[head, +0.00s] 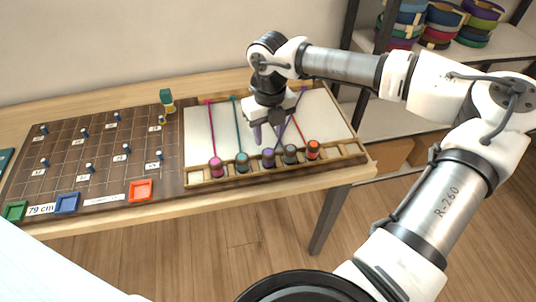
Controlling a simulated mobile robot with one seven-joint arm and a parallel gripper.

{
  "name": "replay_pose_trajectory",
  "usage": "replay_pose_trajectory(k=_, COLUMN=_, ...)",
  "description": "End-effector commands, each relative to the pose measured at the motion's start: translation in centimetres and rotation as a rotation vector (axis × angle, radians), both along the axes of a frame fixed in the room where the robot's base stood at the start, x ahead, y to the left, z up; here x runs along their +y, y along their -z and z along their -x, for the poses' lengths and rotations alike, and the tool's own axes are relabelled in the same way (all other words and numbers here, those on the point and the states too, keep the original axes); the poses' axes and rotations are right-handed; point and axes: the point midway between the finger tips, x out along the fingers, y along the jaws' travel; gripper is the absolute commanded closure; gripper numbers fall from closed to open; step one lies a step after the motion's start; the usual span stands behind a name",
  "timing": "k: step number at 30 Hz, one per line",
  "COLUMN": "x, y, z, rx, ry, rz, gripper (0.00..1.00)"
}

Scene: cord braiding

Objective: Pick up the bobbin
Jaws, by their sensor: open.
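A row of bobbins stands along the front rail of a braiding board (195,140). From left to right they are a pink bobbin (216,169), a teal bobbin (242,163), a purple bobbin (269,158), a grey-teal bobbin (290,155) and an orange bobbin (313,150). Coloured cords run from the back of the board toward them. My gripper (268,137) points down over the white part of the board, just behind the purple bobbin. It is open, and I see no bobbin between its fingers. The gripper and wrist hide the middle cords' upper parts.
A brown pegboard (70,155) with several small pegs lies to the left. A green, a blue and a red tray (140,190) line its front edge. A teal and yellow object (167,101) stands behind. Shelves with coloured rolls (445,18) are at the back right.

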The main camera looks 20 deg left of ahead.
Motion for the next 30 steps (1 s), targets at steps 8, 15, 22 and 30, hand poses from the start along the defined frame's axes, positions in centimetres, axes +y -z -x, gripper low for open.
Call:
replay_pose_trajectory(k=8, x=0.1, y=3.1, z=0.1, rx=0.001, ry=-0.003, rz=-0.002, gripper=0.57)
replay_pose_trajectory(k=15, x=0.1, y=5.6, z=0.3, rx=0.005, ry=-0.003, rz=-0.003, gripper=0.57)
replay_pose_trajectory(k=22, x=0.1, y=8.3, z=0.3, rx=0.002, ry=-0.004, rz=-0.003, gripper=0.57)
replay_pose_trajectory(k=30, x=0.1, y=8.4, z=0.2, rx=0.000, ry=-0.003, rz=-0.003, gripper=0.64)
